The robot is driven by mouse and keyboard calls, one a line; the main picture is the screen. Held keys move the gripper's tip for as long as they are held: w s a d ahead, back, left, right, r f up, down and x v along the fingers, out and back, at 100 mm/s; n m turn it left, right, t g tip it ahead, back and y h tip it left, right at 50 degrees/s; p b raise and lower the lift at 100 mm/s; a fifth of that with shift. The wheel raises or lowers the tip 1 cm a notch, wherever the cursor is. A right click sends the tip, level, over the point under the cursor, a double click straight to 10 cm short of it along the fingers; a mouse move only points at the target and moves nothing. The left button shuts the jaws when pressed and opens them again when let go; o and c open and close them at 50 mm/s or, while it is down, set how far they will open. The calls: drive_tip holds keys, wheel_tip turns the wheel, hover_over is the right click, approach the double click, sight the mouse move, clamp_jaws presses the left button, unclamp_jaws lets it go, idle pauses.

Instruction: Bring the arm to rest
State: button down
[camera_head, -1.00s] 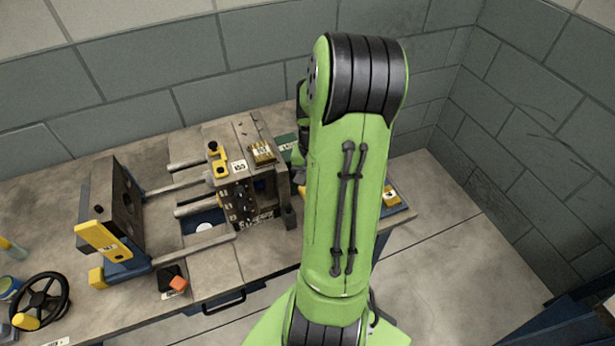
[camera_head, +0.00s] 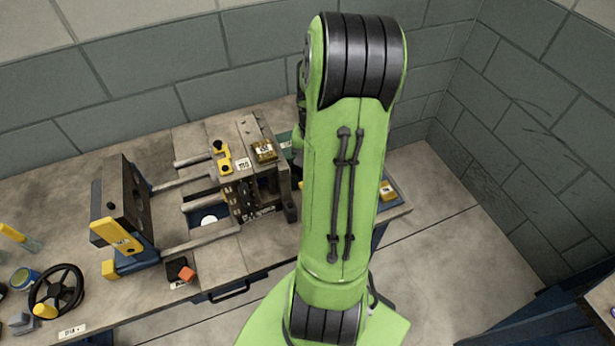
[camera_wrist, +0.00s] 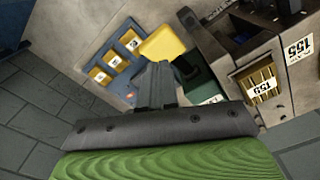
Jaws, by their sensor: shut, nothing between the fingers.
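My green arm stands across the middle of the head view and hides my gripper there. In the wrist view my gripper (camera_wrist: 158,82) is shut and empty, its dark fingers together. It appears in front of a yellow block (camera_wrist: 162,43) and a dark green patch; I cannot tell how far it is above them. The mould press (camera_head: 245,185) stands on the workbench to the left of my arm in the head view. A brass piece (camera_head: 264,151) with a white label sits on top of it and also shows in the wrist view (camera_wrist: 260,88).
A blue tray (camera_wrist: 88,48) holds several labelled yellow pieces. The bench (camera_head: 75,205) also carries a black handwheel (camera_head: 57,290), a yellow-handled tool (camera_head: 14,234) and a small orange-topped block (camera_head: 187,274). Grey block walls stand behind and at right. Open floor (camera_head: 430,270) lies right of my arm.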

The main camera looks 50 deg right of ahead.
idle(0.3)
drive_tip(key=w+a+r+n+t+h, duration=0.25)
drive_tip(key=a+r+n, duration=0.35)
drive_tip(key=a+r, duration=0.6)
drive_tip(key=s+a+r+n+t+y, duration=0.1)
drive_tip(key=s+a+r+n, duration=0.1)
drive_tip(key=a, duration=0.5)
drive_tip(key=s+a+r+n+t+y, duration=0.1)
drive_tip(key=s+a+r+n+t, duration=0.1)
drive_tip(key=s+a+n, duration=0.2)
drive_tip(key=s+a, duration=0.1)
drive_tip(key=a, duration=0.2)
drive_tip(key=shift+s+a+r, duration=0.2)
drive_tip(key=shift+s+r, duration=0.05)
drive_tip(key=shift+r, duration=0.1)
drive_tip(key=shift+y, duration=0.25)
